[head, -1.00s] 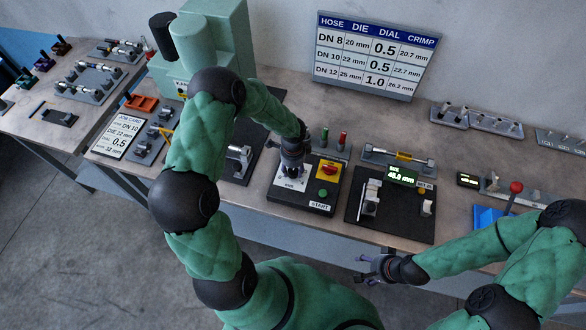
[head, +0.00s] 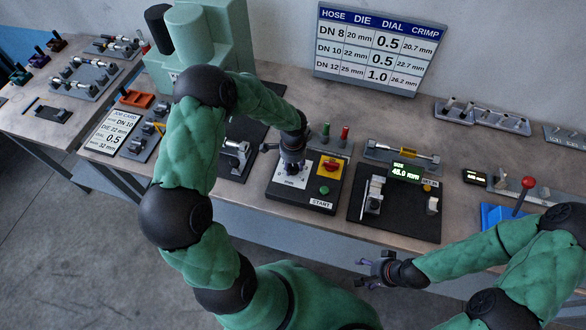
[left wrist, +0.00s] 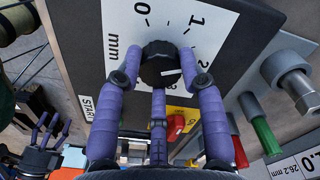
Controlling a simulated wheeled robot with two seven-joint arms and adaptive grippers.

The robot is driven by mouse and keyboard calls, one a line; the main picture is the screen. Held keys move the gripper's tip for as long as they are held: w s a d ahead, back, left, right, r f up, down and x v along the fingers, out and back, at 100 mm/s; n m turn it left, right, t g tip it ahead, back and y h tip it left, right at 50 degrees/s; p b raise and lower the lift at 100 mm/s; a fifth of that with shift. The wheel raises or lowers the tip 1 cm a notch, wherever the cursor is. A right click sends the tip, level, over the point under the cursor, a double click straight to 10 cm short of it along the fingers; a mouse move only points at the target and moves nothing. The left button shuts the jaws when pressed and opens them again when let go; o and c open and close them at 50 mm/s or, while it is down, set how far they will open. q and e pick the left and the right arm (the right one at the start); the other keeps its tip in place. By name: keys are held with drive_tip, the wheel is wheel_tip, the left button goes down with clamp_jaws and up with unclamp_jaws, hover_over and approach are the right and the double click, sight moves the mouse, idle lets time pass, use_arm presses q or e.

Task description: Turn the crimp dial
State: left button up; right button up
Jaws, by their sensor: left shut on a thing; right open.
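The crimp dial (left wrist: 157,62) is a black ribbed knob on a white scale plate in the left wrist view. Its white pointer line faces right, well past the 1 on the scale. My left gripper (left wrist: 160,85) has its purple fingers shut around the knob. In the head view my left gripper (head: 292,163) is over the white scale plate (head: 290,182) of the black control box and hides the knob. My right gripper (head: 376,270) is open and empty in front of the table edge.
The control box (head: 305,208) also carries a red-and-yellow switch (head: 329,168) and a green button (head: 324,190) by START. A black gauge board (head: 400,222) stands to the right.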

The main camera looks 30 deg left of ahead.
sight(293, 166)
use_arm(q)
drive_tip(key=n+b, duration=0.5)
drive_tip(key=n, duration=0.1)
drive_tip(key=shift+f, duration=0.2)
drive_tip(key=n+b, duration=0.2)
drive_tip(key=n, duration=0.1)
drive_tip(key=shift+n, duration=0.4)
drive_tip(key=shift+r+n+b, duration=0.15)
drive_tip(key=shift+n+b, duration=0.85)
drive_tip(key=shift+n, duration=0.4)
drive_tip(key=o, duration=1.1)
drive_tip(key=shift+o, duration=0.2)
drive_tip(key=shift+r, duration=0.1)
wheel_tip(293, 166, up, 12)
